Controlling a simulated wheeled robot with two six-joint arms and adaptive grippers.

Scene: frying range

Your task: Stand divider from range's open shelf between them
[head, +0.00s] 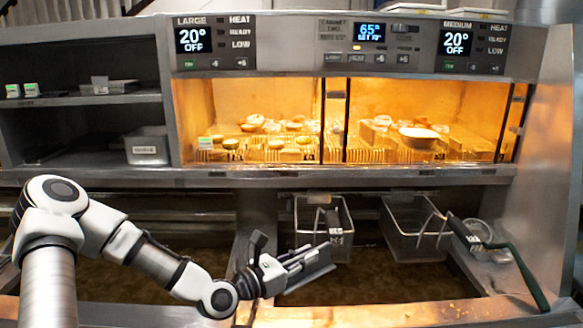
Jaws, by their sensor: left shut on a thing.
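My left gripper (298,262) is in the lower middle of the head view, above the fry vats and in front of the left wire basket. It is shut on a thin, dark grey plate, which looks like the divider (308,279). The plate is tilted, and the fingers hide part of it. The range's open shelf (62,101) is at the upper left, away from the gripper. The lit warming cabinet (335,165) holds food in groups on its left and right, with dark uprights in the middle. My right gripper is not in view.
A left fry basket (338,216) and a right fry basket (402,235) hang over the vats. A green-handled tool (525,270) leans at the right. The shelf holds a metal tray (110,87), small green-and-white containers (31,89) and a grey bin (147,149). A ledge (250,177) runs below the cabinet.

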